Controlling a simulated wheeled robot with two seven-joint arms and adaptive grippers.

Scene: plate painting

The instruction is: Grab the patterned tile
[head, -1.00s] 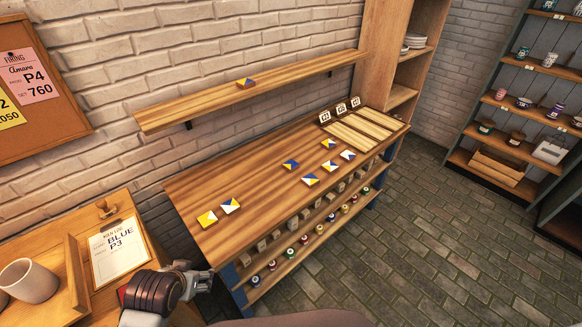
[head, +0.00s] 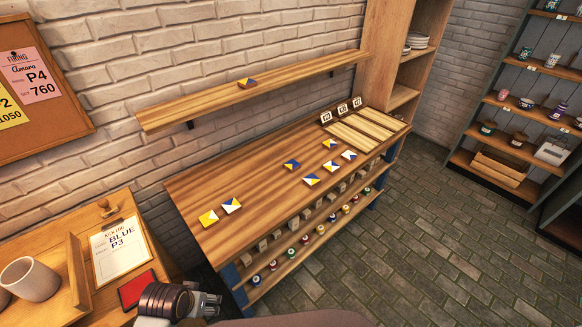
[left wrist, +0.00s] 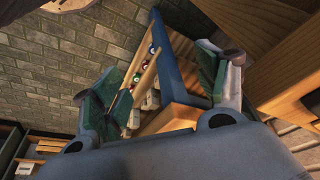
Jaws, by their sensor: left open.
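Several patterned tiles with two-colour triangles lie on the wooden workbench (head: 250,190). A yellow-and-white tile (head: 208,218) and a blue-and-white tile (head: 231,205) are at its near left. A blue-and-yellow tile (head: 291,165) and others (head: 311,180) lie toward the right. My left gripper (head: 213,305) is low in the head view, in front of the bench's left end, apart from all tiles. In the left wrist view its fingers (left wrist: 163,85) are spread and empty. My right gripper is not in view.
A side desk (head: 55,250) at left holds a cup (head: 30,279), a clipboard (head: 118,247) and a red pad (head: 137,288). Tiled floor (head: 420,240) is free at right.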

